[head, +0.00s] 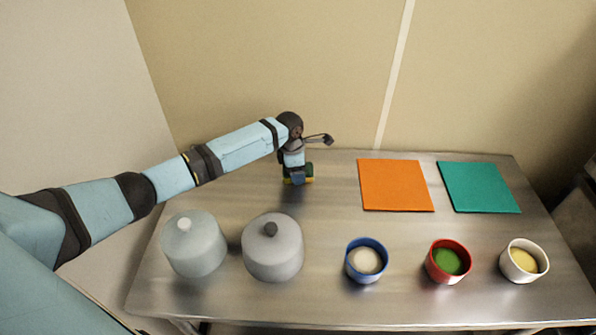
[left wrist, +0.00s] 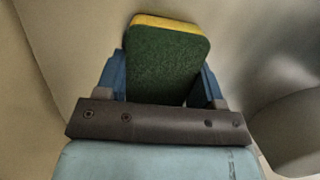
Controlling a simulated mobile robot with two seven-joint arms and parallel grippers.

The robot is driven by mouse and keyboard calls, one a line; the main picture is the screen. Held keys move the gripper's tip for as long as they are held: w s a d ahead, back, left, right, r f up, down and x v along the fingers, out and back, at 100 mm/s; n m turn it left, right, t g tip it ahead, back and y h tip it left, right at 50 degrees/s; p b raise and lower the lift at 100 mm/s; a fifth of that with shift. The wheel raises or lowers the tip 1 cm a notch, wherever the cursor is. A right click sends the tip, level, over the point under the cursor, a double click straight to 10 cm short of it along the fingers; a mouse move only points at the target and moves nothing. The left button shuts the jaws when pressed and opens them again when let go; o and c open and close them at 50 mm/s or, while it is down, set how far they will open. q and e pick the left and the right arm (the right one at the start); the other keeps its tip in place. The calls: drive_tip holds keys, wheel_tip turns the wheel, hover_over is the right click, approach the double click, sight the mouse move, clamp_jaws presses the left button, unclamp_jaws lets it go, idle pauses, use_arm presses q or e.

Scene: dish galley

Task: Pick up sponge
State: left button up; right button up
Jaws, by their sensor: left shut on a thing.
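The sponge (left wrist: 165,62) is green with a yellow layer along its far edge. It fills the space between the two blue fingers of my left gripper (left wrist: 165,88) in the left wrist view. In the head view the sponge (head: 308,179) shows small at the lower end of my left gripper (head: 298,178), near the back of the table. The gripper is shut on it. I cannot tell whether the sponge touches the table. My right gripper is not in view.
The metal table (head: 330,225) holds a pale lidded jar (head: 195,250) and a grey one (head: 272,255) at front left. A blue cup (head: 354,262), red cup (head: 436,265) and white cup (head: 511,268) stand at front right. An orange mat (head: 395,185) and teal mat (head: 478,187) lie behind.

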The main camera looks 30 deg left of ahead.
use_arm(q)
drive_tip(key=shift+r, duration=0.15)
wheel_tip(320, 180, up, 20)
idle(0.3)
